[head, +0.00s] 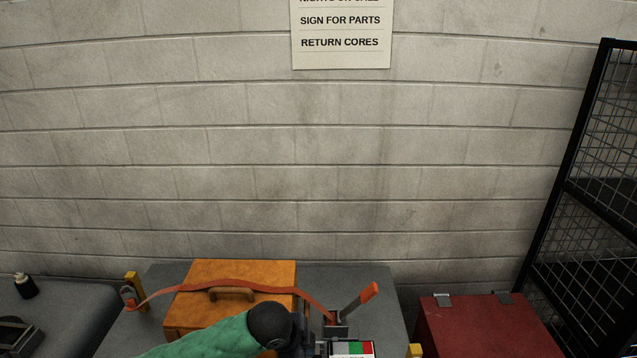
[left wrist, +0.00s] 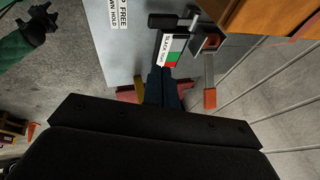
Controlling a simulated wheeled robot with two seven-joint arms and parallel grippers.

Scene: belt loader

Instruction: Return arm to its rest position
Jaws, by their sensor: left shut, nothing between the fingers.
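My left arm, green with a black wrist, comes in low in the head view. My left gripper (head: 308,338) is at the bottom edge there, just right of the orange case (head: 190,317). In the left wrist view the left gripper's fingers (left wrist: 162,82) are shut and empty, in front of a small indicator panel (left wrist: 174,48) with white, green and red fields. I cannot tell whether they touch it. A dark arm end, seemingly my right gripper (left wrist: 42,20), shows at the upper left of the left wrist view; its jaws are unclear.
A red strap (head: 232,284) runs over the case to a ratchet with an orange-tipped lever (head: 368,292). Yellow posts (head: 134,285) flank the grey bed. A red box (head: 480,325) and a black mesh cage (head: 590,220) stand right.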

